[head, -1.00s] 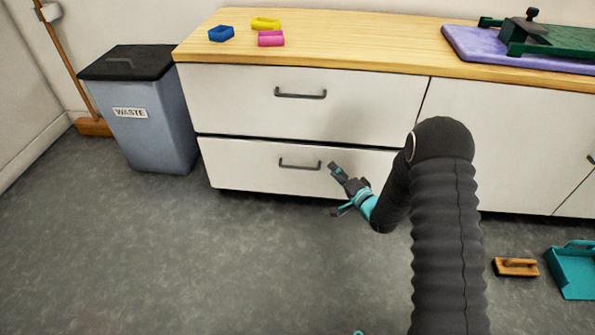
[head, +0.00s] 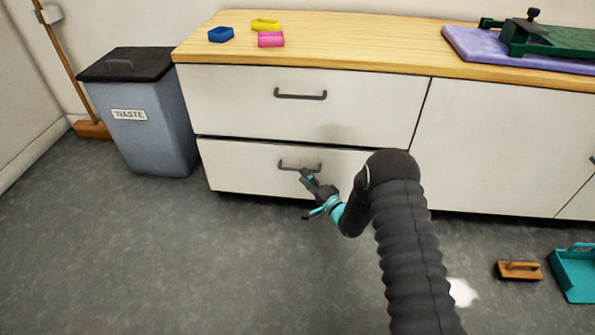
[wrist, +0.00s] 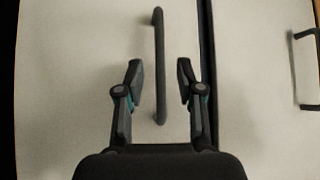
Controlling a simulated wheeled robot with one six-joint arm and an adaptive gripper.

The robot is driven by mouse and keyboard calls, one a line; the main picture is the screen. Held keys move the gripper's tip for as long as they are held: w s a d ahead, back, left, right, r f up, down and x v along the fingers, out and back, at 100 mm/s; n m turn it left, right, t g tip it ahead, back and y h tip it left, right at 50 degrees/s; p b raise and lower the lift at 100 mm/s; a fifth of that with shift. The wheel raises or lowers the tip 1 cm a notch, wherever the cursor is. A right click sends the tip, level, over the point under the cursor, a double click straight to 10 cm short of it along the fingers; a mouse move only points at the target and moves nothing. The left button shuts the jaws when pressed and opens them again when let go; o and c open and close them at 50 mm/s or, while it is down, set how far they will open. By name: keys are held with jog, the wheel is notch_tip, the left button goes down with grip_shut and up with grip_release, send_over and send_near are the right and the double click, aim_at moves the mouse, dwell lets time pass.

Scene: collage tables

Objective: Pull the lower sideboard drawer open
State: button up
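The lower drawer (head: 238,166) of the white sideboard is flush with the front and looks closed. Its dark bar handle (head: 290,164) shows in the head view, partly covered by my gripper (head: 305,194). In the wrist view the handle (wrist: 158,65) runs up the picture between the two fingers of my gripper (wrist: 161,80). The fingers are apart, one on each side of the bar, with a gap on both sides. I cannot tell whether the fingertips reach as deep as the bar.
The upper drawer handle (head: 300,95) is above; it also shows at the right of the wrist view (wrist: 296,70). A waste bin (head: 150,130) stands left of the sideboard. A brush (head: 519,270) and teal dustpan (head: 575,275) lie at right. Floor before the drawer is clear.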

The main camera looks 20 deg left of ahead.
aim_at(298, 170)
jog(key=shift+x, duration=2.25)
grip_shut()
